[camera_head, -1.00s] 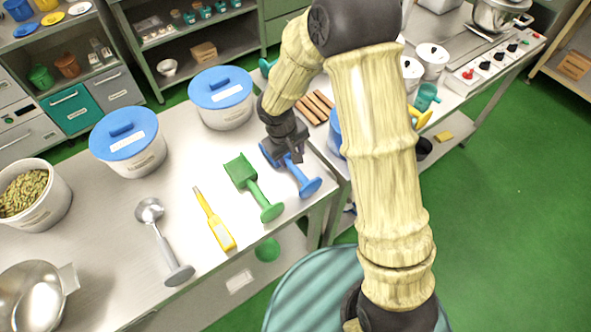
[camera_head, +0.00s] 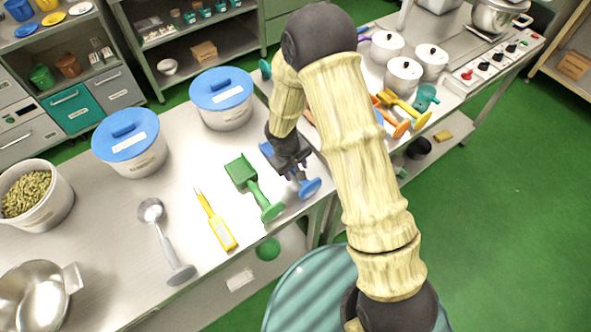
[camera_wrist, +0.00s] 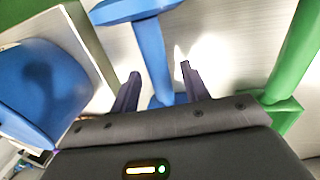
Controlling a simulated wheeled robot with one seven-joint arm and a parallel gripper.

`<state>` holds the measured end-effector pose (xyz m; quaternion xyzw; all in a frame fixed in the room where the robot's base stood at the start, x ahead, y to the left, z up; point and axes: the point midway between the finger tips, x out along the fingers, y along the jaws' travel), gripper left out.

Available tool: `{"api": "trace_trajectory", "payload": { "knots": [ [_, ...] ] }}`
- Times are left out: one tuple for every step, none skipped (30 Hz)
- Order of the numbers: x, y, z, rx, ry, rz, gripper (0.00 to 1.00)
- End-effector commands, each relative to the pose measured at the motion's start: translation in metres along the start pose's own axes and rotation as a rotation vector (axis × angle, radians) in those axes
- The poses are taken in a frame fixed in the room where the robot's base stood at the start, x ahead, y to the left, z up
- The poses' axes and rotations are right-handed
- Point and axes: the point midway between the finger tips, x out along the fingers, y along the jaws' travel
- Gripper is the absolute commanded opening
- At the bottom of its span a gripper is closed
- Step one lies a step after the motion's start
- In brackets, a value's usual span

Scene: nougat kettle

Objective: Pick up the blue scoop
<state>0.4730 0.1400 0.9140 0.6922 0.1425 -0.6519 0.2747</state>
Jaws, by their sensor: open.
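The blue scoop (camera_head: 310,187) lies on the metal table near its right front corner, its round handle end toward the front edge. My gripper (camera_head: 297,175) is low over the scoop and hides part of its handle and head. In the wrist view, the blue scoop (camera_wrist: 152,55) runs between the two open fingers of my gripper (camera_wrist: 158,84), with the handle's flared end at the top of the view. The left finger is close to the handle. I cannot tell whether either finger touches it.
A green scoop (camera_head: 254,188) lies just left of the blue one. A yellow tool (camera_head: 215,219) and a metal ladle (camera_head: 163,240) lie farther left. White tubs with blue lids (camera_head: 222,88) stand behind. Several utensils, including an orange-handled one (camera_head: 400,128), lie on the right-hand counter.

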Motion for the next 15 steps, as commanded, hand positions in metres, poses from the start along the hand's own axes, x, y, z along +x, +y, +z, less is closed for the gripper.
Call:
{"api": "trace_trajectory", "payload": {
  "knots": [
    [0.007,0.000,0.000,-0.002,-0.003,0.001,0.46],
    [0.010,0.000,0.000,-0.002,-0.002,0.001,0.46],
    [0.013,0.000,0.000,0.000,0.000,0.001,0.46],
    [0.015,0.000,0.000,-0.001,0.000,0.001,0.46],
    [0.017,0.000,0.000,-0.001,0.000,0.001,0.46],
    [0.018,0.000,0.000,-0.002,0.000,0.001,0.46],
    [0.018,0.000,0.000,-0.001,0.000,0.001,0.46],
    [0.018,0.000,0.000,-0.001,0.001,0.001,0.46],
    [0.018,0.000,0.000,-0.001,0.001,0.001,0.46],
    [0.018,0.000,0.000,-0.001,0.001,0.001,0.46],
    [0.018,0.000,0.000,-0.001,0.001,0.001,0.46],
    [0.018,0.000,0.000,-0.001,0.001,0.001,0.46],
    [0.018,0.000,0.000,-0.001,0.001,0.001,0.46],
    [0.018,0.000,0.000,0.000,0.001,0.001,0.46],
    [0.018,0.000,0.000,0.000,0.001,0.001,0.46]
  ]
}}
